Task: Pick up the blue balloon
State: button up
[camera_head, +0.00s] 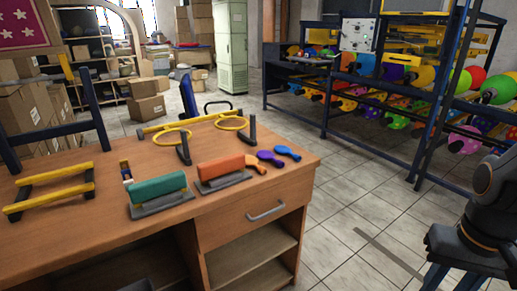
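A small flat blue balloon (287,152) lies on the wooden table (160,162) near its right edge. A purple balloon (270,158) lies just left of it, and a small orange balloon (255,164) is left of that. Part of my dark arm shows at the right edge of the view, beyond the table's right side. My gripper is not in view. The space above the blue balloon is clear.
An orange-topped block (221,167) and a teal-topped block (158,189) stand on the table, with yellow rings (172,138) behind. A rack (378,105) of colored inflated balloons stands back right. Tiled floor lies open between table and rack.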

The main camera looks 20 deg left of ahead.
aim_at(281, 150)
jog(key=u, duration=0.8)
jog(key=i, duration=0.7)
jog(key=u, duration=0.95)
jog(key=i, duration=0.55)
jog(key=z, duration=0.05)
